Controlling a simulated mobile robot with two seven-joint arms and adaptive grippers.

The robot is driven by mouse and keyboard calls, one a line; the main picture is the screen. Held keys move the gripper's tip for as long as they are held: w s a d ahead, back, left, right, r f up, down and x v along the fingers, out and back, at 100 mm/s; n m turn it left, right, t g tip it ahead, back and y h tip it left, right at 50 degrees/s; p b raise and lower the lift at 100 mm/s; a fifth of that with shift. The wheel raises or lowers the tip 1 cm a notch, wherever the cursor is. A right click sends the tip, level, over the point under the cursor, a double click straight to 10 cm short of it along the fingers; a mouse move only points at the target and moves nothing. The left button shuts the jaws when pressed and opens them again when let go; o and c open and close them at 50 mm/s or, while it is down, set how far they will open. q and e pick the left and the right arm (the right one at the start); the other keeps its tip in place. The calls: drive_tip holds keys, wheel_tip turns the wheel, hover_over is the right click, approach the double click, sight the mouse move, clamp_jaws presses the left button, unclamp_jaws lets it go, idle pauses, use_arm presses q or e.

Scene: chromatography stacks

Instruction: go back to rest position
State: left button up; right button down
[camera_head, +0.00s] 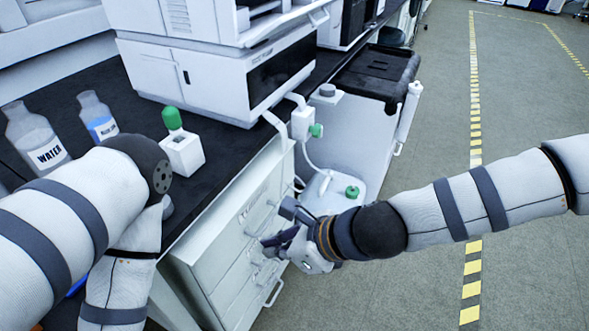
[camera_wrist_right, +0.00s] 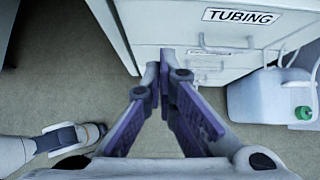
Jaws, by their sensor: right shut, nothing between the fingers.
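My right gripper (camera_head: 272,243) is in front of the white drawer cabinet (camera_head: 232,243) under the bench. In the right wrist view its two fingers (camera_wrist_right: 164,58) meet at the tips, shut and empty. The fingertips show just in front of the cabinet's drawer fronts; I cannot tell whether they touch. My left arm (camera_head: 90,210) comes in from the left over the bench edge, and its gripper is hidden or out of the picture.
A chromatography stack (camera_head: 195,75) stands on the dark bench. Near it are a WATER bottle (camera_head: 40,140), a smaller bottle (camera_head: 97,117) and a green-capped white holder (camera_head: 183,155). A white canister (camera_wrist_right: 265,98) sits on the floor beside the cabinet. Floor at right is clear.

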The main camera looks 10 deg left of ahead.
drive_tip(key=s+d+f+n+g+h+p, duration=0.1)
drive_tip(key=s+d+f+n+g+h, duration=0.15)
drive_tip(key=s+d+f+n, duration=0.6)
drive_tip(key=s+d+f+n+g+h+p, duration=0.1)
drive_tip(key=s+d+f+n+h, duration=0.3)
drive_tip(key=s+d, duration=0.55)
use_arm(q)
drive_tip(key=shift+t, duration=0.6)
drive_tip(key=w+r, duration=0.3)
use_arm(e)
drive_tip(key=s+d+n+g+h, duration=0.1)
drive_tip(key=s+d+n+h, duration=0.1)
drive_tip(key=s+d+n, duration=0.6)
drive_tip(key=s+d, duration=0.5)
drive_tip(key=s, duration=0.1)
drive_tip(key=shift+s+d+r+g, duration=0.15)
drive_tip(key=shift+s+r+g, duration=0.05)
drive_tip(key=shift+r+g, duration=0.2)
drive_tip(key=shift+n, duration=0.25)
